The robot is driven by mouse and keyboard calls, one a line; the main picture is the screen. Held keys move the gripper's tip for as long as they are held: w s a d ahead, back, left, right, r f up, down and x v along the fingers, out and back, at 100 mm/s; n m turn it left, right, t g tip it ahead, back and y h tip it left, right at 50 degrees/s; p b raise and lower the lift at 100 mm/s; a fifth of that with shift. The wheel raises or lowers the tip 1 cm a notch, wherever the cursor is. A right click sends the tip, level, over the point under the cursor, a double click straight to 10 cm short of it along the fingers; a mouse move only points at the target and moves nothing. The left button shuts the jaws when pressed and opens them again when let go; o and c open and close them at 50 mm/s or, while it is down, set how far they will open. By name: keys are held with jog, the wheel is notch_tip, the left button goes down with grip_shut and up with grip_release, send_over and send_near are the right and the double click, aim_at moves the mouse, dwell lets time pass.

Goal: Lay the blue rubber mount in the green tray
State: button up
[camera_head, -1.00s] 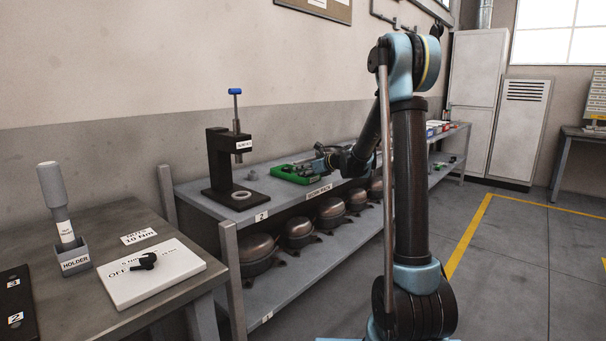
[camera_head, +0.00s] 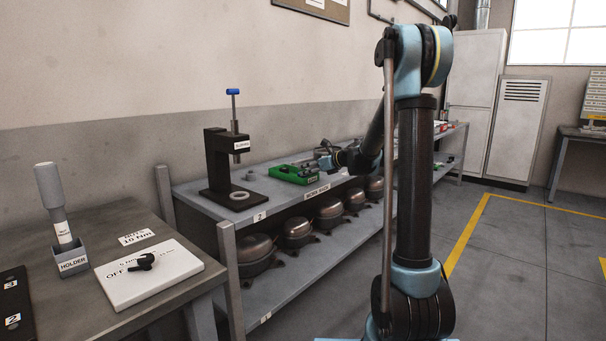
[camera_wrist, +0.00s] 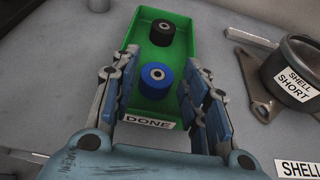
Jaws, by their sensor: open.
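The blue rubber mount (camera_wrist: 156,75) sits inside the green tray (camera_wrist: 187,43), in the half nearer the "DONE" label, in the wrist view. My gripper (camera_wrist: 152,88) is open, its two fingers apart on either side of the tray's near end. The blue mount lies between the fingers' lines, with a gap to each finger. A black mount (camera_wrist: 162,32) stands in the far half of the same tray. In the head view the green tray (camera_head: 283,173) is on the shelf top, and my gripper (camera_head: 322,160) is just right of it, small in the picture.
A shell (camera_wrist: 297,67) labelled "SHELL SHORT" stands right of the tray. A black press (camera_head: 216,165) stands left of the tray on the shelf. Several dark compressors (camera_head: 257,250) fill the lower shelf. Floor at the right is clear.

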jog(key=v, duration=0.7)
jog(key=shift+s+d+r, duration=0.1)
jog(key=shift+s, duration=0.1)
jog(key=s+d+f+n+g+h, duration=0.2)
jog(key=s+d+f+n, duration=0.4)
jog(key=s, duration=0.9)
jog(key=s+d+f+n+g+h, duration=0.2)
jog(key=s+d+f+n+h, duration=0.3)
jog(key=s+n, duration=0.6)
jog(key=s+d+f+n+g+h, duration=0.1)
jog(key=s+d+f+n+h, duration=0.2)
jog(key=s, duration=1.6)
jog(key=d+f+n, duration=0.3)
jog(key=f+n, duration=0.1)
jog(key=n, duration=0.1)
jog(key=shift+s+d+n+g+h, duration=0.2)
jog(key=shift+d+n+g+h, duration=0.1)
jog(key=shift+d+g+h, duration=0.1)
